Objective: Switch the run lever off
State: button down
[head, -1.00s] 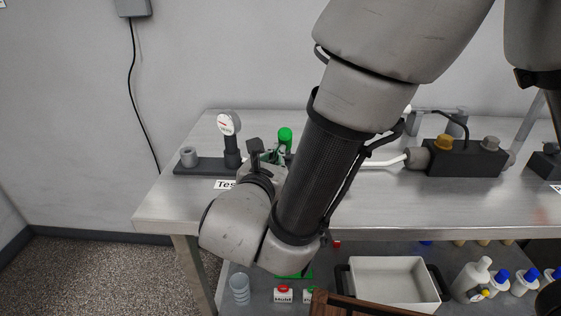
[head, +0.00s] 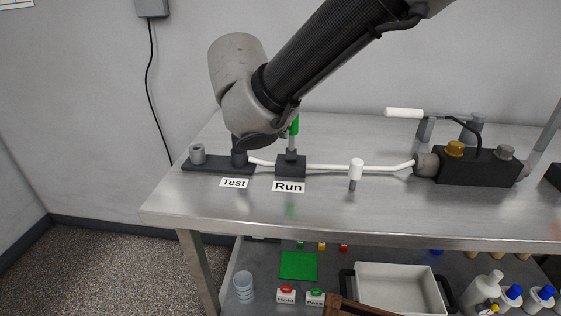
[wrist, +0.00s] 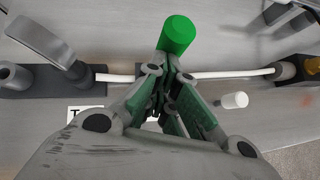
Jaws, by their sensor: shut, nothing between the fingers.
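The run lever has a green handle (head: 294,125) that stands roughly upright on a dark block (head: 291,166), behind a white "Run" label (head: 289,187). My wrist hides part of the handle in the head view. In the wrist view the green handle (wrist: 177,35) shows just beyond the fingertips. My gripper (wrist: 164,72) is shut and empty, close to the handle; I cannot tell whether it touches. In the head view my arm hides the fingers.
A white tube (head: 330,168) runs along the bench from the test fixture (head: 197,155) to a dark block with knobs (head: 478,165). A white-capped post (head: 356,170) stands right of the lever. The bench front is clear. A white bin (head: 398,290) sits on the lower shelf.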

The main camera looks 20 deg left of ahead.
jog(key=shift+w+a+r, duration=0.1)
jog(key=shift+w+r, duration=0.1)
jog(key=shift+w, duration=0.35)
jog(key=shift+w+a+r, duration=0.1)
jog(key=shift+w+r, duration=0.05)
jog(key=shift+w, duration=0.4)
jog(key=shift+r, duration=0.1)
